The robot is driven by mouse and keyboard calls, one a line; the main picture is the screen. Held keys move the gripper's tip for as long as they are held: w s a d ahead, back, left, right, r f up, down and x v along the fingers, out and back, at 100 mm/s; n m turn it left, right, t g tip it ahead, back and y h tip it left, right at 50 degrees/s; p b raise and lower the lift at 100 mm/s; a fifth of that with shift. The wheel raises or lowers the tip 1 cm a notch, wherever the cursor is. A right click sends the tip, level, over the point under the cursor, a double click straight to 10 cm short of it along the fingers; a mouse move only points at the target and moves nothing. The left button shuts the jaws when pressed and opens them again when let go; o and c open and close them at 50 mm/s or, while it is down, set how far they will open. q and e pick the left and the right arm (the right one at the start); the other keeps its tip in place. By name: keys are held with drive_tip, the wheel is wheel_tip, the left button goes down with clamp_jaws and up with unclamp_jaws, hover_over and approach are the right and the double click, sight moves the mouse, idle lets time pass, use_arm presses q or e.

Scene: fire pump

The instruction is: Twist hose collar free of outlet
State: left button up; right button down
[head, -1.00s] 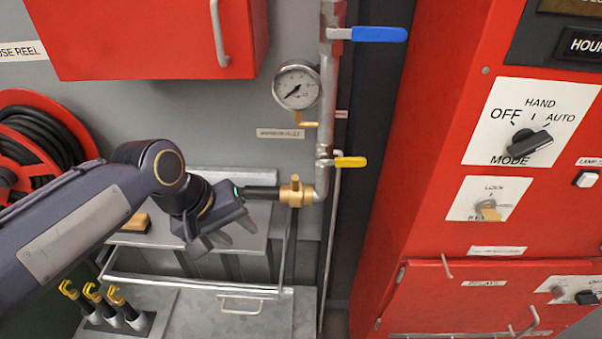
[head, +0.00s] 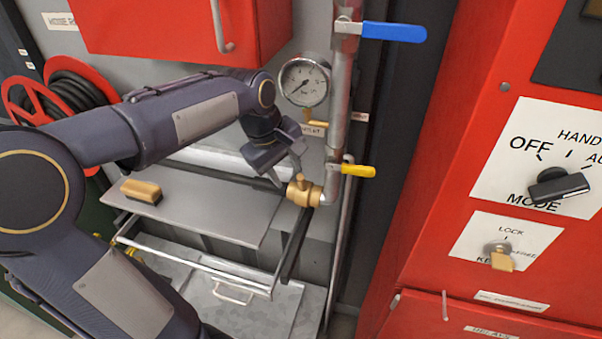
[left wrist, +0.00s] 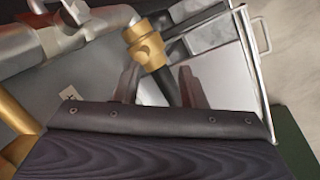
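The brass hose collar (head: 304,191) sits on the outlet (head: 329,196) at the foot of the vertical pipe, under the yellow valve lever (head: 357,170). A black hose (head: 262,183) runs left from the collar. My left gripper (head: 292,166) is just above and left of the collar, pointing down toward it. In the left wrist view the collar (left wrist: 145,43) lies beyond the two separated fingers of the gripper (left wrist: 159,75). The hose passes across the gap between the fingers there; I see no grip on it. My right gripper is not in view.
A pressure gauge (head: 304,82) and a blue-levered valve (head: 380,32) are above on the pipe. A red cabinet (head: 180,30) hangs above my arm. A red control panel (head: 450,150) stands right. A brush-like block (head: 141,192) lies on the grey shelf (head: 205,207).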

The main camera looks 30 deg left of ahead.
sight(301, 186)
use_arm(q)
drive_tip(key=shift+w+d+r, duration=0.1)
drive_tip(key=shift+w+d, duration=0.15)
drive_tip(key=shift+w, duration=0.3)
drive_tip(key=shift+w+d, duration=0.2)
drive_tip(key=shift+w, duration=0.3)
drive_tip(key=x, duration=0.4)
drive_tip(key=shift+w+f, duration=0.2)
drive_tip(key=shift+f, duration=0.4)
drive_tip(key=shift+c, duration=0.5)
clamp_jaws()
